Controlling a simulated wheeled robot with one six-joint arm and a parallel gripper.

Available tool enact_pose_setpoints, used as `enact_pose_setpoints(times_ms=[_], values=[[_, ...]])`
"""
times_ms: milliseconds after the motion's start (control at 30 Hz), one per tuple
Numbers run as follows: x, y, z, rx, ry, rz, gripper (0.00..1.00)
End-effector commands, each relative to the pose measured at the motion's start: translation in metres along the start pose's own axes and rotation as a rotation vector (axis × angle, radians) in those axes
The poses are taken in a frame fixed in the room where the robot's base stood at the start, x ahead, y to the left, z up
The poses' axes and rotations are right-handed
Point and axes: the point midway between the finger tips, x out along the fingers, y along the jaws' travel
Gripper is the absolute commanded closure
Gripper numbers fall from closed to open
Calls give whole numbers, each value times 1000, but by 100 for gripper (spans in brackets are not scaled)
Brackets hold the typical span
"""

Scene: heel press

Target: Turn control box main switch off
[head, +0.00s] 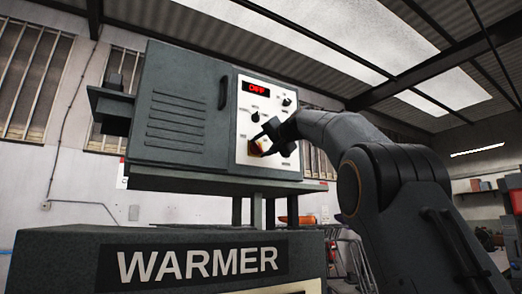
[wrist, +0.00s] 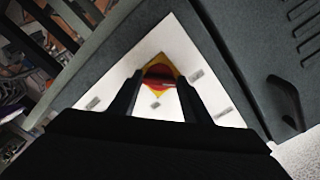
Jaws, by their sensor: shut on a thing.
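The control box (head: 188,118) is a dark grey cabinet with a white panel (head: 283,160) on its right. The main switch (head: 255,149) is a red knob on a yellow plate, low on that panel and partly hidden by my gripper in the head view. In the wrist view the red main switch knob (wrist: 160,74) sits between my two fingertips. My gripper (head: 263,142) is shut on the knob, reaching in from the right. The knob's exact angle is hard to tell. The red display (head: 259,89) appears to read OFF.
Two small black knobs sit higher on the panel, one at the left (head: 255,117) and one at the right (head: 287,102). A dark door handle (head: 222,89) stands out left of the panel. Below is a grey block labelled WARMER (head: 60,262).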

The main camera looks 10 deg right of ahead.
Motion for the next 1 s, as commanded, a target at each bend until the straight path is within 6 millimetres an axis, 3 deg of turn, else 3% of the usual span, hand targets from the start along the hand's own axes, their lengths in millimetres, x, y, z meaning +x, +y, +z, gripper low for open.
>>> enact_pose_setpoints(times_ms=[700, 733, 800, 833, 1000], values=[[1, 2, 1, -74, -4, 2, 79], [1, 2, 2, -74, -4, 2, 53], [1, 2, 1, -74, -4, 2, 41], [1, 2, 1, -74, -4, 2, 38], [0, 1, 1, -73, -2, 1, 38]])
